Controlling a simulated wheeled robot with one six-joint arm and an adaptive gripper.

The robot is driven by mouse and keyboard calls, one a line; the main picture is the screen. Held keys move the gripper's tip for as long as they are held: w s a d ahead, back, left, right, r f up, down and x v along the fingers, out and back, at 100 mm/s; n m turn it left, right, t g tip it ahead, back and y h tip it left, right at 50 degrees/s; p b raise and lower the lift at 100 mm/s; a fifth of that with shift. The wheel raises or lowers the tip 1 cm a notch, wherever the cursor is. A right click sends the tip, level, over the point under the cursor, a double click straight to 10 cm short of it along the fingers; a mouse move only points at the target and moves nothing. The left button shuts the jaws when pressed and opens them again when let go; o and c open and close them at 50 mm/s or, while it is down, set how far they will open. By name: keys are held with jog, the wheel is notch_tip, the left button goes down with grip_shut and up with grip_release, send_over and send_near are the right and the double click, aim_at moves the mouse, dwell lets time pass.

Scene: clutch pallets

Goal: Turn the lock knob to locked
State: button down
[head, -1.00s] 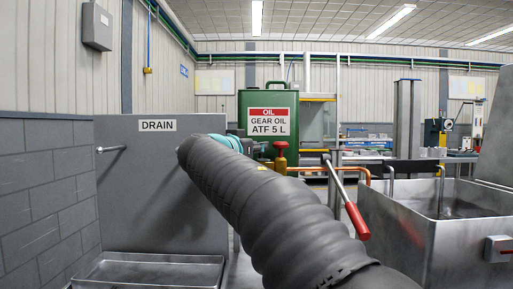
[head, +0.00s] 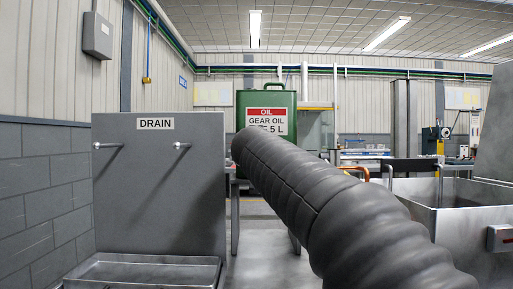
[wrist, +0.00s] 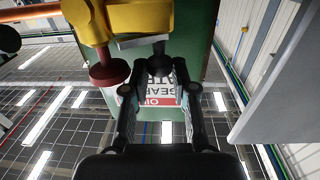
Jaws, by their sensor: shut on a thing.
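My gripper (wrist: 160,68) is in the middle of the wrist view, in front of the upside-down green oil can. Its fingers close on a small dark part below a yellow body (wrist: 140,17) with a grey plate (wrist: 142,40). This part seems to be the lock knob, but the fingertips cover most of it, and its locked or unlocked mark cannot be read. A red knob (wrist: 108,74) hangs from the yellow body, left of the fingers and apart from their tips. In the head view my arm hides the gripper and the knob.
The green oil can (head: 265,100) stands beyond my arm. A grey DRAIN panel (head: 140,190) with two pegs rises at the left above a metal tray (head: 150,262). An open metal bin (head: 450,235) is at the right. Some floor shows between.

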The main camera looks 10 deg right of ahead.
jog(key=shift+d+r+n+t+y+p, duration=0.15)
jog(key=shift+n+y+p, duration=0.25)
jog(key=shift+y+p, duration=0.35)
jog(key=shift+d+r+n+t+y+p, duration=0.15)
jog(key=shift+n+y+p, duration=0.35)
jog(key=shift+p, duration=0.35)
jog(key=shift+a+f+y+p, duration=0.1)
jog(key=shift+f+y+p, duration=0.3)
jog(key=shift+p, duration=0.4)
jog(key=c, duration=0.9)
grip_release()
jog(key=shift+s+a, duration=0.15)
jog(key=shift+s, duration=1.85)
jog(key=shift+s+a, duration=0.1)
jog(key=shift+s, duration=1.9)
